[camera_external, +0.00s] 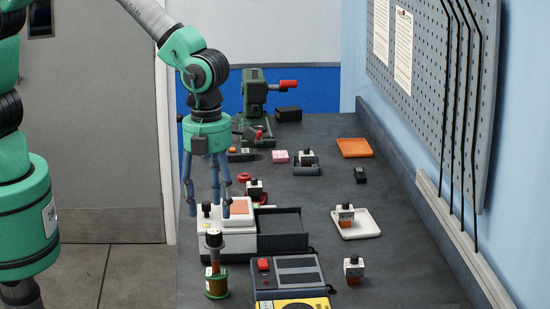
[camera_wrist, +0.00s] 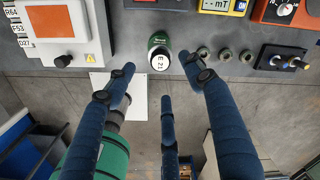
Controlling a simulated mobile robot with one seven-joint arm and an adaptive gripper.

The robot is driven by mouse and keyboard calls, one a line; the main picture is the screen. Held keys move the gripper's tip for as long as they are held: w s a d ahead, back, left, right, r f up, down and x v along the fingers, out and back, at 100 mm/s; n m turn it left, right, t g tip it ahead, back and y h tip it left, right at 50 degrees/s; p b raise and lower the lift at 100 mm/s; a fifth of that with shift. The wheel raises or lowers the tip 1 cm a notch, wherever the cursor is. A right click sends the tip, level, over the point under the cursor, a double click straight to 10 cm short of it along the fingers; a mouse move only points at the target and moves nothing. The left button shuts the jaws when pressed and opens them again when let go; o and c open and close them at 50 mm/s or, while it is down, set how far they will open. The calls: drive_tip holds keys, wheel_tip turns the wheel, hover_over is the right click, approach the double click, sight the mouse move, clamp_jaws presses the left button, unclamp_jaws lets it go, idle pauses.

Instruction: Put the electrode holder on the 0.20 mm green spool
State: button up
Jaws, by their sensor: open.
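A green-rimmed spool with a copper-coloured winding (camera_external: 217,287) stands at the front left of the bench. A dark-topped holder with a pale band (camera_external: 214,242) stands upright over it and appears to rest on it. In the wrist view, a round white label reading E 21 (camera_wrist: 160,62) shows on a dark cap with green around it. My gripper (camera_external: 208,208) is open and empty, with its blue fingers pointing down, above and behind the holder. In the wrist view, the fingers (camera_wrist: 160,78) spread near the labelled cap, with nothing between them. The spool's size marking is not readable.
A white device with an orange pad (camera_external: 238,208) and black knob (camera_external: 206,209) stands behind the spool. A grey box with a red button (camera_external: 297,270) and a yellow meter (camera_external: 293,304) are to the right. Similar block-shaped holders stand on a white tray (camera_external: 367,229) and on the bench (camera_external: 354,270).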

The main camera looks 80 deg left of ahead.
drive_tip(key=s+a+r+n+t, duration=0.1)
drive_tip(key=s+a+r+n, duration=0.4)
drive_tip(key=a+r, duration=0.45)
drive_tip(key=s+a+r+n+t, duration=0.1)
drive_tip(key=s+a+r+n, duration=0.2)
drive_tip(key=a+r+n, duration=0.6)
drive_tip(key=s+a+r+n+t, duration=0.1)
drive_tip(key=s+a+r+n, duration=0.1)
drive_tip(key=s+a+n, duration=0.2)
drive_tip(key=s+a+r+n+t, duration=0.1)
drive_tip(key=s+a+r+n, duration=0.2)
drive_tip(key=s, duration=0.7)
drive_tip(key=s+a+r+n+t, duration=0.1)
drive_tip(key=s+a+r+n, duration=0.2)
drive_tip(key=s+a+n, duration=0.3)
drive_tip(key=shift+s+a, duration=0.15)
drive_tip(key=shift+s, duration=0.75)
drive_tip(key=shift+f, duration=0.15)
wheel_tip(320, 180, down, 7)
drive_tip(key=b, duration=0.7)
drive_tip(key=shift+f+b, duration=0.15)
drive_tip(key=shift+b, duration=0.15)
